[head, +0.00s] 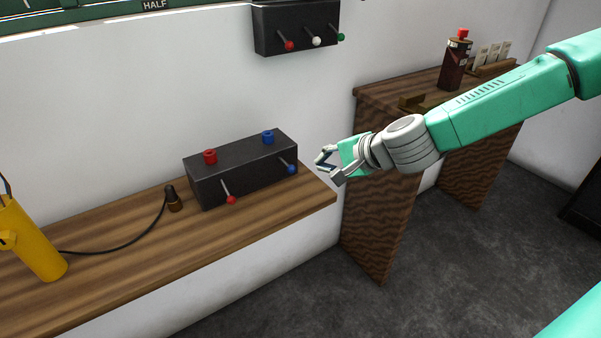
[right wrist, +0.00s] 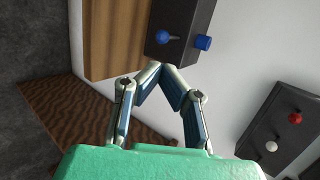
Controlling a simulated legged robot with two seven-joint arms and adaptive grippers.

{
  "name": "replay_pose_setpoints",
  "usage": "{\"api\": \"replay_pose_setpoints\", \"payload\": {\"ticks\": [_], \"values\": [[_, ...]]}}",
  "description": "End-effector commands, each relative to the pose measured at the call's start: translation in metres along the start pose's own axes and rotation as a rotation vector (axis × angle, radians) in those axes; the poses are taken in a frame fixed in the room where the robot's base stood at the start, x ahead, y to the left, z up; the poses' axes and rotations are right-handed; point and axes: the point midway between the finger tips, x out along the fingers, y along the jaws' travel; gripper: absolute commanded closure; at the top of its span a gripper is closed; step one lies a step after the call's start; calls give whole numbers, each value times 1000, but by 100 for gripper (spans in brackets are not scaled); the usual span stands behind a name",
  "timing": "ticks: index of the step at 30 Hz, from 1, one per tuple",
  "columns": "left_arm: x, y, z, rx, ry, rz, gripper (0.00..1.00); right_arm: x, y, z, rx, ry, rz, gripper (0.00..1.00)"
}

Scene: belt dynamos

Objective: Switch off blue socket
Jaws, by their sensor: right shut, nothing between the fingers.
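A black box (head: 240,178) sits on the wooden shelf. The blue socket (head: 268,137) is on its top, above a blue-knobbed lever (head: 291,169) on the front, which points outward and down to the right. My right gripper (head: 323,168) is just right of the box, apart from the lever, shut and empty. In the right wrist view the fingertips of my gripper (right wrist: 160,68) meet just below the blue knob (right wrist: 165,38), and the blue socket (right wrist: 203,43) is beside it. My left gripper is not in view.
The box also has a red socket (head: 210,156) and a red-knobbed lever (head: 230,199). A wall box (head: 296,25) carries red, white and green levers. A yellow device (head: 32,240) with a cable stands left. A wooden table (head: 385,190) with a dark bottle (head: 455,65) is right.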

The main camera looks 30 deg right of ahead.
Motion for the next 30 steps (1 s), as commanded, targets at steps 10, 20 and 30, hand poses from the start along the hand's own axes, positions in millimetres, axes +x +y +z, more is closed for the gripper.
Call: {"api": "replay_pose_setpoints", "payload": {"ticks": [10, 20, 30], "values": [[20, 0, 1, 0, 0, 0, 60, 69, 2, 0, -1, 0, 1, 100], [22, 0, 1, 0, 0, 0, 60, 87, 0, -1, 0, -1, -2, 100], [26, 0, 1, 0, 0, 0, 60, 88, 2, 0, -2, 0, -8, 100]]}}
